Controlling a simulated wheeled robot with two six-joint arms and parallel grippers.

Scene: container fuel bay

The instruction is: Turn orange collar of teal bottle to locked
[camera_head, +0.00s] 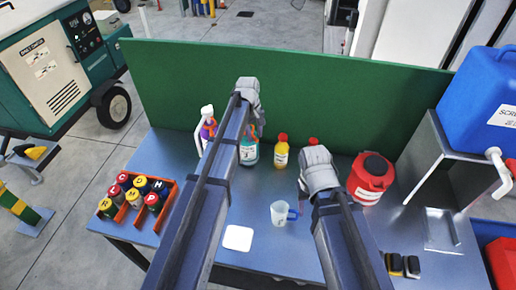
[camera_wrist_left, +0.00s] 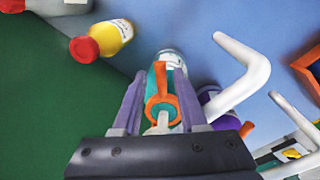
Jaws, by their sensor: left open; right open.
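The teal bottle (camera_head: 250,155) stands on the blue table near the green back panel, partly hidden by my left arm. In the left wrist view the teal bottle (camera_wrist_left: 173,57) is seen from above, with its orange collar (camera_wrist_left: 149,108) and a lever tab pointing up the picture. My left gripper (camera_wrist_left: 160,76) is open, its two purple fingers on either side of the bottle and collar. I cannot tell whether they touch it. My right gripper (camera_head: 318,172) is over the table, right of the yellow bottle; its fingers are hidden.
A red canister (camera_head: 371,178), a clear cup (camera_head: 281,213) and an orange crate (camera_head: 170,205) are also on the table.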

